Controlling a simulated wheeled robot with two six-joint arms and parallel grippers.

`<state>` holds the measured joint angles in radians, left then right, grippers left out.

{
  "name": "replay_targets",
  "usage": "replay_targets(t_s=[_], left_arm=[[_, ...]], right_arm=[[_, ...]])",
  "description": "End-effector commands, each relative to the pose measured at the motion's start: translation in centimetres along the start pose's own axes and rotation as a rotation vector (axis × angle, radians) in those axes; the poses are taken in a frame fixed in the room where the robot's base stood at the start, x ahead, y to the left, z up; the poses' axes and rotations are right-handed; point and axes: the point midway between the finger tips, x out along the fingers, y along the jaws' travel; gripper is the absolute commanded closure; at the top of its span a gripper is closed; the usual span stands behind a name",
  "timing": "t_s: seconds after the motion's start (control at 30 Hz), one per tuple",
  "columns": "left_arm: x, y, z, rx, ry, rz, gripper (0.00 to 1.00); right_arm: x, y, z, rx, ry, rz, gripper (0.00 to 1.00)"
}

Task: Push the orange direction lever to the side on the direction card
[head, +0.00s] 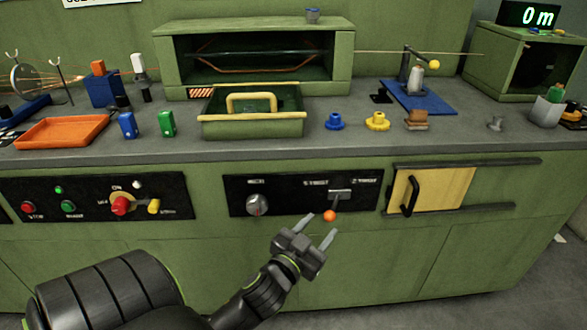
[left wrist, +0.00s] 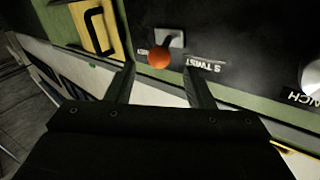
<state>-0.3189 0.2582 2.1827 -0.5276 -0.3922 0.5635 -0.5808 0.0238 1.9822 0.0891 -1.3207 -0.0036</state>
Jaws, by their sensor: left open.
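The direction lever has an orange ball knob (head: 330,216) and sticks out from a grey plate on the black front panel (head: 290,197). Labels on either side read S TWIST and Z TWIST. The knob also shows in the left wrist view (left wrist: 159,58), between the fingertips in the picture. My left gripper (head: 322,227) is open and empty in front of the panel, its two fingers pointing toward the knob. I cannot tell whether a finger touches the knob. My right gripper is in neither view. No direction card can be read.
A white sheet (head: 95,2) is cut off at the top left. A grey knob (head: 257,204) sits left on the same panel. A yellow door with a black handle (head: 410,195) is to the right. Above, the bench edge (head: 300,154) juts out, with a green tray (head: 253,128) on top.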

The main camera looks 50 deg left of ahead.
Motion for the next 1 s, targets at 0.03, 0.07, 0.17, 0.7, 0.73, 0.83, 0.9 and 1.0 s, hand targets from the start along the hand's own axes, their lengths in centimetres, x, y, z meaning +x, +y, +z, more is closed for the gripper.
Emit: replay_targets(t_s=[0.03,0.07,0.17,0.7,0.73,0.83,0.9,1.0], left_arm=[[-1.1,0.0,0.1,-0.001,-0.003,-0.001,0.52],[-1.7,0.0,0.1,-0.001,-0.004,-0.002,0.52],[-3.6,0.0,0.1,-0.002,-0.003,-0.001,0.52],[-9.9,0.0,0.0,0.0,0.001,0.0,0.52],[-10.0,0.0,0.0,0.0,0.001,0.0,0.52],[-10.1,0.0,-0.1,0.0,0.002,0.0,0.52],[-10.1,0.0,-0.1,0.0,0.002,0.0,0.52],[-10.1,0.0,-0.1,0.0,0.002,0.0,0.52]], right_arm=[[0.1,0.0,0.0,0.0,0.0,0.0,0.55],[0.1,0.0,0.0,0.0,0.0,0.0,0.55],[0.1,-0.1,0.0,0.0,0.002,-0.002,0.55],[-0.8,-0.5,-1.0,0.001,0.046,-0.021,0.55],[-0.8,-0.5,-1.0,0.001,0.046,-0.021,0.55],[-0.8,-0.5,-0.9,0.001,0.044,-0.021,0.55],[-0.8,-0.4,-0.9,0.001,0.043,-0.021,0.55],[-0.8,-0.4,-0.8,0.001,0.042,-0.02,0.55]])
